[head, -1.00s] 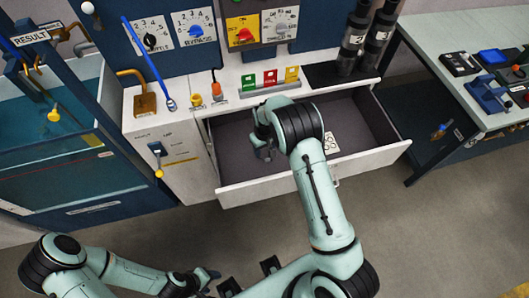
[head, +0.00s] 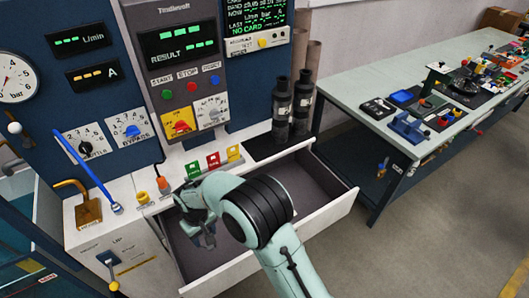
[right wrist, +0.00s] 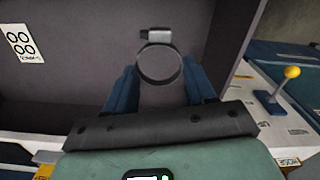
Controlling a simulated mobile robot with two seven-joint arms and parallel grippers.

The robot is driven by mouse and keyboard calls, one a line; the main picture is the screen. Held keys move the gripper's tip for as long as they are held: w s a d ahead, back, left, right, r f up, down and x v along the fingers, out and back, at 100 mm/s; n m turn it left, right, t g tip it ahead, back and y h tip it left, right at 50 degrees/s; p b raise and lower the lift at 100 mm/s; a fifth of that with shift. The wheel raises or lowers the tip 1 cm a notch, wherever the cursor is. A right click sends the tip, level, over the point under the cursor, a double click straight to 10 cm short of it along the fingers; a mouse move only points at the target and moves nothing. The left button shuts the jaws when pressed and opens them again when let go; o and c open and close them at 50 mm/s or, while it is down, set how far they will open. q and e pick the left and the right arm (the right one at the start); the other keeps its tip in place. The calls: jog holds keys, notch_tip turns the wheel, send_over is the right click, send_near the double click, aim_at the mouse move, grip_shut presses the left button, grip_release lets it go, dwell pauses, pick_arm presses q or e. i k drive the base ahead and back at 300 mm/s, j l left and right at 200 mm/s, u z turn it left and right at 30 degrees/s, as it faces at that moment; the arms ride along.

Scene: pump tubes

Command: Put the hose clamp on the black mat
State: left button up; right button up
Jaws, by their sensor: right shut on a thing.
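The hose clamp (right wrist: 155,35) is a thin metal ring with a small screw housing on top, in the right wrist view. My right gripper (right wrist: 160,84) is shut on it, with a blue finger at each side of the ring. In the head view my right gripper (head: 206,236) is low inside the open drawer (head: 330,212); the clamp cannot be made out there. A black mat-like patch (head: 262,147) lies on the cabinet top behind the drawer, beside two black cylinders. My left gripper is out of view.
Green, red and yellow card holders (head: 213,160) stand behind the drawer. A blue rod (head: 88,172) and a brass lever (head: 85,205) are at the left. A bench (head: 360,85) with many small parts and dark mats stands at the right. A label (right wrist: 22,44) lies in the drawer.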

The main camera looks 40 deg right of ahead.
aim_at(262, 151)
jog(key=l+u, duration=0.1)
jog(key=l, duration=0.25)
jog(key=k+l+u, duration=0.1)
jog(key=l, duration=0.3)
jog(key=k+l+u, duration=0.1)
jog(key=l, duration=0.25)
jog(key=k+l+u, duration=0.15)
jog(key=l, duration=0.2)
